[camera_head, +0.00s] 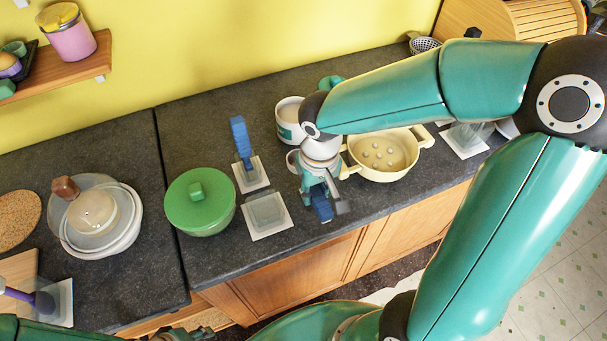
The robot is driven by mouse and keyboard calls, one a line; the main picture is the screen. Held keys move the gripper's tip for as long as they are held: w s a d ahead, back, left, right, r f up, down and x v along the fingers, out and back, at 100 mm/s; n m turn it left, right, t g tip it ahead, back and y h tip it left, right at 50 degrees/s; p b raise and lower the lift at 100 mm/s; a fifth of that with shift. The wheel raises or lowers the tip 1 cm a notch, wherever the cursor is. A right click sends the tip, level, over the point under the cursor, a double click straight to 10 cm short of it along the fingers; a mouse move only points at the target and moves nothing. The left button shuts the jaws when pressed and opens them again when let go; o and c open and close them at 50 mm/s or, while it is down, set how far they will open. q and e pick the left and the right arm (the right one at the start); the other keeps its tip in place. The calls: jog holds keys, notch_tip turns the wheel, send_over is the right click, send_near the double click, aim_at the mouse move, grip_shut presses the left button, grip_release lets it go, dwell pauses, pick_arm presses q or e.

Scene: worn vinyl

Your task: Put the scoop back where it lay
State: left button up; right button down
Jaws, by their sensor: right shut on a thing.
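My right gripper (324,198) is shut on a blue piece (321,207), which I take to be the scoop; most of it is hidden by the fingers. It is over the front part of the dark counter, left of a cream pot (408,164) with several pale balls inside. A clear, empty-looking holder on a white base (272,230) lies to the left of the gripper. Behind it, another blue-handled tool (240,138) stands in a clear holder on a white base (254,183). My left gripper (184,335) shows only partly at the bottom edge; its jaws are unclear.
A green lidded bowl (199,217) stands left of the empty-looking holder. A white canister (290,119) is close behind my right gripper. Further left are a stacked lidded dish (130,232) and a purple-handled tool (44,301). Another clear holder (467,138) is at the right.

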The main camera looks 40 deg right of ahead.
aim_at(314, 214)
dwell(0.3)
jog(key=shift+f+b, duration=0.15)
jog(key=shift+b, duration=0.25)
notch_tip(314, 214, down, 6)
jog(key=b, duration=0.5)
jog(key=shift+s+r, duration=0.1)
jog(key=shift+r, duration=0.15)
jog(key=shift+r, duration=0.1)
dwell(0.4)
jog(key=shift+b, duration=0.35)
jog(key=shift+f+b, duration=0.7)
dwell(0.7)
